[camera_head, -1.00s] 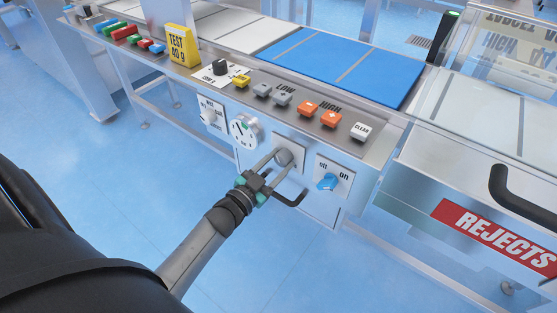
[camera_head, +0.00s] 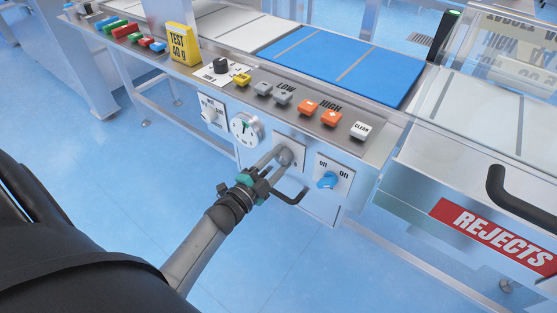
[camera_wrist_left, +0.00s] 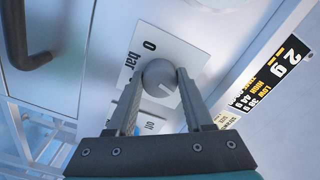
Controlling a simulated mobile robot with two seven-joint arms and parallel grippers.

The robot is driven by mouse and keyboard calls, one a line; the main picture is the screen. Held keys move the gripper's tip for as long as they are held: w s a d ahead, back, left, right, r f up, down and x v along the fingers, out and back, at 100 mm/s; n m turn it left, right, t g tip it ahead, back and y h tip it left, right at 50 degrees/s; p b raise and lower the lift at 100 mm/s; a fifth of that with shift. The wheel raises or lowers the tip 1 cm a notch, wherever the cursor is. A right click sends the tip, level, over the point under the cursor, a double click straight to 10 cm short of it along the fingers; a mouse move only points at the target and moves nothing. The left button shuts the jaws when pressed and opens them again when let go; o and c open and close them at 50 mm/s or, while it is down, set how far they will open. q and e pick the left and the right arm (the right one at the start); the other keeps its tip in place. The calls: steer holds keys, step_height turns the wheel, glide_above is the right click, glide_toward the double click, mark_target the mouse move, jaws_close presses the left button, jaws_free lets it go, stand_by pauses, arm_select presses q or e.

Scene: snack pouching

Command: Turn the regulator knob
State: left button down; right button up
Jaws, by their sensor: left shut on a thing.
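The regulator knob (camera_head: 285,156) is a round grey knob on a light plate on the front panel of the machine. In the left wrist view the knob (camera_wrist_left: 158,74) has a pale line on its face, and the plate (camera_wrist_left: 143,46) reads "0 bar". My left gripper (camera_head: 279,159) has its two fingers on either side of the knob and is shut on it. The fingers (camera_wrist_left: 160,84) hide parts of the knob's sides and plate. A round white gauge (camera_head: 245,129) sits left of the knob; its reading is too small to tell. My right gripper is not in view.
A blue on/off switch (camera_head: 327,180) sits close to the right of the knob. A dark handle (camera_head: 289,198) is just below my gripper. Several buttons line the ledge above, and a yellow "TEST 40 g" block (camera_head: 180,45) stands left. Clear floor (camera_head: 130,190) lies in front.

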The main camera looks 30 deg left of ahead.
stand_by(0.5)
arm_select(q)
steer(key=shift+c, duration=1.4)
jaws_free()
steer(key=shift+s, duration=0.25)
steer(key=s+a+p, duration=0.1)
steer(key=s+p, duration=0.2)
steer(key=s, duration=1.1)
steer(key=shift+s+p, duration=0.35)
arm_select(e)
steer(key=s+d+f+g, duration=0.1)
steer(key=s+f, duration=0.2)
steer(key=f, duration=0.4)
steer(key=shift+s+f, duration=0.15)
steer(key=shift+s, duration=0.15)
arm_select(q)
steer(key=shift+a, duration=0.1)
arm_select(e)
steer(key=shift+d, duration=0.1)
